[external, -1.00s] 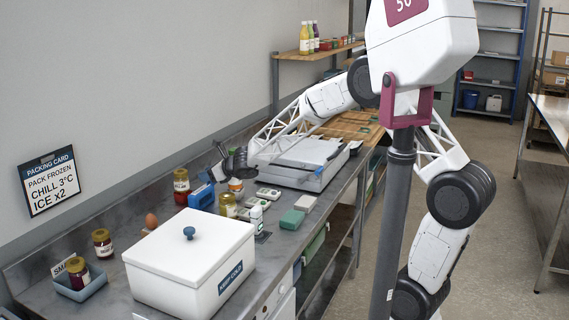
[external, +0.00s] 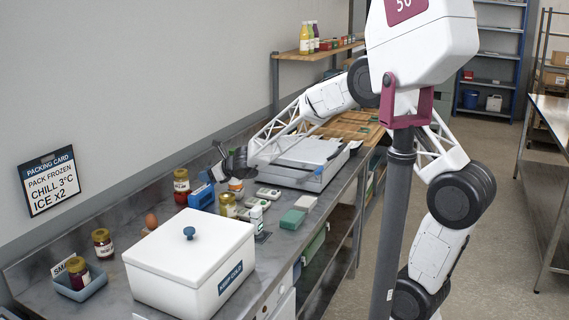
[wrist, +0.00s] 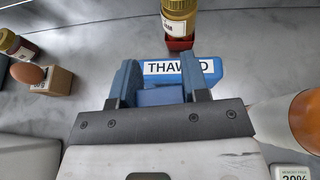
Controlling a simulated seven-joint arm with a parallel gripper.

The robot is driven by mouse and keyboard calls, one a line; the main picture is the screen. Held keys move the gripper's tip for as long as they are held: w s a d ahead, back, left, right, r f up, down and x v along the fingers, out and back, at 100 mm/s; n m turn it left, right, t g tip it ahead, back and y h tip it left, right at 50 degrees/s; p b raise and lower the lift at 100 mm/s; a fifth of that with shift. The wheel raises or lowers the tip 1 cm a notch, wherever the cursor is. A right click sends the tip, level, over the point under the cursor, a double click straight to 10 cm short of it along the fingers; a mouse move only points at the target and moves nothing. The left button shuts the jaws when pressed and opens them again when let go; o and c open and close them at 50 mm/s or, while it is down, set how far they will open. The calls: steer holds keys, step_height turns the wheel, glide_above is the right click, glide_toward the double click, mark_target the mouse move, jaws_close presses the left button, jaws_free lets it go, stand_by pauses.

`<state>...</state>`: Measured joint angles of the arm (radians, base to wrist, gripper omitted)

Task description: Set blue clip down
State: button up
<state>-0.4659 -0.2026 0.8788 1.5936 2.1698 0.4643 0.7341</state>
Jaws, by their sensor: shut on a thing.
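In the wrist view my gripper (wrist: 160,88) is shut on the blue clip (wrist: 160,97), which shows as a plain blue piece between the two fingers. A blue holder with a THAWED label (wrist: 205,68) is just beyond the fingertips; I cannot tell whether the clip touches it. In the external view my gripper (external: 228,165) is low over the steel counter, behind the blue holder (external: 201,197). The clip is too small there to make out clearly.
A jar (wrist: 178,18) stands behind the holder. An egg (wrist: 27,73) sits in a wooden stand at left. An orange-and-white rounded thing (wrist: 303,120) is close on the right. A white lidded box (external: 185,262) fills the front counter. Bare counter (wrist: 100,45) lies left of the holder.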

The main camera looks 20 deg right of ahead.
steer(key=shift+d+f+n+g, duration=0.15)
steer(key=shift+d+f+g, duration=0.15)
steer(key=shift+d, duration=0.25)
steer(key=shift+d+f+n+g, duration=0.2)
steer(key=shift+d+f, duration=0.15)
steer(key=shift+d, duration=0.15)
steer(key=shift+s+d+f, duration=0.1)
steer(key=shift+d, duration=0.05)
steer(key=shift+y, duration=0.3)
steer(key=s+a+r+m+t+h, duration=0.2)
steer(key=a+r, duration=0.2)
steer(key=a, duration=0.4)
steer(key=shift+a+r, duration=0.15)
steer(key=shift+a, duration=0.25)
stand_by(1.0)
steer(key=shift+m, duration=0.25)
stand_by(4.0)
